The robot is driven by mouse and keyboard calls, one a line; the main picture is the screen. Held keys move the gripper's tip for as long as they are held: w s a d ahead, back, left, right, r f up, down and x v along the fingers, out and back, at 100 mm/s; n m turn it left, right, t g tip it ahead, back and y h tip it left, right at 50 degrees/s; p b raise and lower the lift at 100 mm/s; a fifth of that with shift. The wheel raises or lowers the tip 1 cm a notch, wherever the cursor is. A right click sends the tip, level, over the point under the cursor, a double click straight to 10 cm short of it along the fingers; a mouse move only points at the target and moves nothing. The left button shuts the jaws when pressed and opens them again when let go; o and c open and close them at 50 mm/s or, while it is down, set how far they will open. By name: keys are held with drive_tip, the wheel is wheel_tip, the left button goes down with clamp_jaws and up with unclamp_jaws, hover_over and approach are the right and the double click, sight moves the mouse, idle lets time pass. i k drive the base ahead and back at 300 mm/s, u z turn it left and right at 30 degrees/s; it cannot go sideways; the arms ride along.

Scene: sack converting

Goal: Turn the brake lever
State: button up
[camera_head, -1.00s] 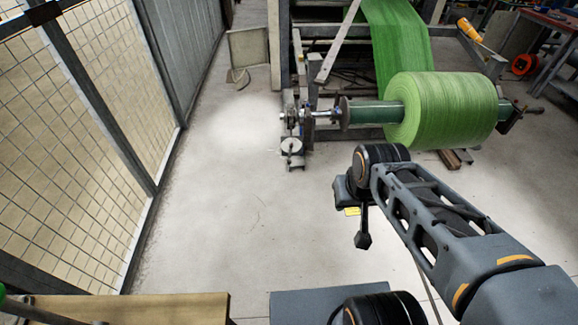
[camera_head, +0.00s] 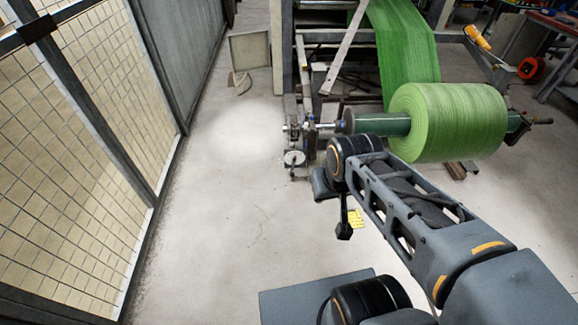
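The brake lever cannot be made out for sure. At the left end of the roll's shaft (camera_head: 328,127) stands a small metal brake-like assembly (camera_head: 294,130) with a pale round disc (camera_head: 293,157) low on it. The shaft carries a large green roll (camera_head: 455,122). My arm reaches forward from the lower right, and its dark far end hangs just in front of and below the shaft. My gripper (camera_head: 344,233) seems to be the small dark part pointing down there. Its fingers are too small to tell apart, and I see nothing held in it.
A mesh fence (camera_head: 80,150) runs along the left. The concrete floor (camera_head: 210,230) between it and the machine is clear. A green web (camera_head: 400,45) runs up from the roll into the machine frame. A yellow patch (camera_head: 356,219) lies beside my arm's end.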

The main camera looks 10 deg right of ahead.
sight(294, 159)
drive_tip(key=i, duration=1.7)
drive_tip(key=z, duration=3.4)
drive_tip(key=k, duration=1.05)
drive_tip(key=u, duration=2.35)
